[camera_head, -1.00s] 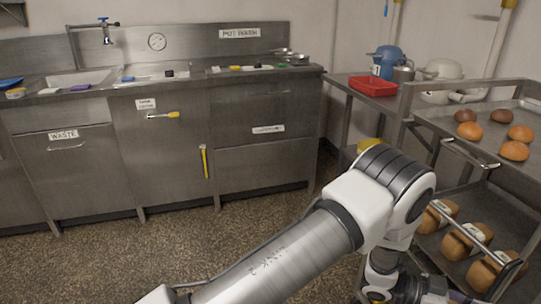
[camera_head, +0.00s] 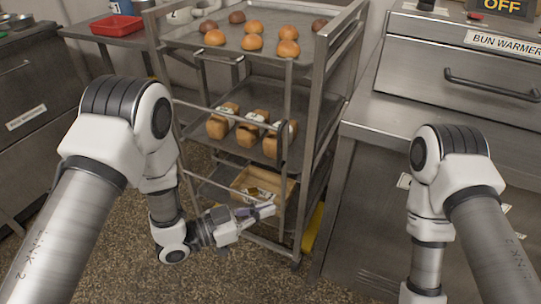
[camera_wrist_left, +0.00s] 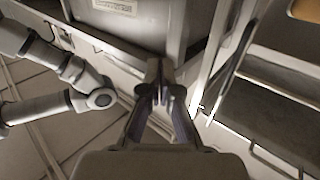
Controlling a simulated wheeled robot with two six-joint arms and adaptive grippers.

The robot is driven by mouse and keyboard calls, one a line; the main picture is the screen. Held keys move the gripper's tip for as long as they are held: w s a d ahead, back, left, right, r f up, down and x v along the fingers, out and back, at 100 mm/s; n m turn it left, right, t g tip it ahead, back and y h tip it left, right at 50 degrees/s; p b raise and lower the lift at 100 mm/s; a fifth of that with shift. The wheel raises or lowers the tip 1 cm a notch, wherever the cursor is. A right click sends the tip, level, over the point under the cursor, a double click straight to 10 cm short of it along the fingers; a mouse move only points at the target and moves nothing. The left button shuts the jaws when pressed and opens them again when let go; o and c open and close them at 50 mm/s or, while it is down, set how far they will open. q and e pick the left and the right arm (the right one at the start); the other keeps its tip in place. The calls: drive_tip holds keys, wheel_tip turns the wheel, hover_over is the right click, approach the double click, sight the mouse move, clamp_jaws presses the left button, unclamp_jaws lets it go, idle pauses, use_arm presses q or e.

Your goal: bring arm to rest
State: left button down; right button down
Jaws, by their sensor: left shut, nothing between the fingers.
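My left arm (camera_head: 150,150) comes in from the left and bends down and inward. Its gripper (camera_head: 264,211) is low in front of the rack's bottom shelf, pointing right, shut and empty. In the left wrist view the fingers of the left gripper (camera_wrist_left: 160,75) meet at the tips with nothing between them. My right arm (camera_head: 455,185) hangs down at the right, and its gripper is below the head view's edge. Part of a robot arm, seemingly mine, shows at the left of the wrist view.
A metal rack (camera_head: 321,85) stands close behind the left gripper. It bears round buns (camera_head: 252,43) on top, loaves (camera_head: 247,135) on the middle shelf and a wooden crate (camera_head: 283,188) below. A bun warmer (camera_head: 450,75) is at right. Speckled floor (camera_head: 110,260) is open at left.

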use_arm(q)
drive_tip(key=s+a+f+n+g+y, duration=0.2)
drive_tip(key=s+a+f+n+y, duration=0.45)
drive_tip(key=s+a+f, duration=0.35)
drive_tip(key=s+a+f+n+g+y, duration=0.2)
drive_tip(key=s+a+f+n+y, duration=0.35)
drive_tip(key=a+f+y, duration=0.5)
drive_tip(key=s+a+f+n+g+h, duration=0.1)
drive_tip(key=s+a+f+g, duration=0.15)
drive_tip(key=s, duration=0.55)
wheel_tip(320, 180, up, 16)
drive_tip(key=g+p, duration=0.1)
drive_tip(key=p, duration=1.4)
drive_tip(key=shift+s+d+f+p, duration=0.2)
drive_tip(key=shift+s+d+p, duration=0.1)
drive_tip(key=shift+s, duration=0.15)
